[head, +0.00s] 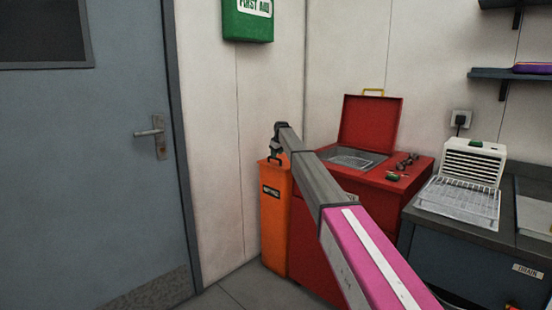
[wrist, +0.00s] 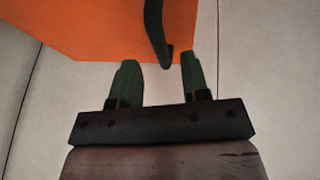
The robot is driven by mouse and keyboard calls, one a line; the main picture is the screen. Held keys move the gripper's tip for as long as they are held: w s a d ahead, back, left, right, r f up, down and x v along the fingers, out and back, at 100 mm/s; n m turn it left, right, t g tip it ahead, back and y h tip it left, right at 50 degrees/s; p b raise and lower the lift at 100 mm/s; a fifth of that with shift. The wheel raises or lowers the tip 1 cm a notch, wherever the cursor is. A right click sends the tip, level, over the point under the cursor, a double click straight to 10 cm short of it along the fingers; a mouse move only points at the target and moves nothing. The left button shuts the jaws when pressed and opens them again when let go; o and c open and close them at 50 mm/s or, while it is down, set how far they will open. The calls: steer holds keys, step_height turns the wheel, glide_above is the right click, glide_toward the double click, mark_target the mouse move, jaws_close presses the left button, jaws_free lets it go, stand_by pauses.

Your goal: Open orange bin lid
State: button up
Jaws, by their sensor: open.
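The tall orange bin (head: 275,222) stands in the corner by the wall, with a dark label on its front. Its lid (head: 267,163) looks down, though my arm hides part of the top. My gripper (head: 277,152) is just above the bin top. In the wrist view my gripper (wrist: 157,70) is open, with its two green fingers spread. A curved black handle (wrist: 154,30) on the orange surface (wrist: 90,25) reaches down toward the gap between the fingertips. I cannot tell whether any finger touches it.
A red cabinet (head: 314,262) stands right beside the bin, its red lid (head: 370,122) raised. A grey counter (head: 409,208) with a white drying unit (head: 474,162) is farther right. A grey door (head: 90,170) is at left. Some floor (head: 235,296) is clear before the bin.

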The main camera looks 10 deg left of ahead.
steer(key=shift+x, duration=1.5)
jaws_close()
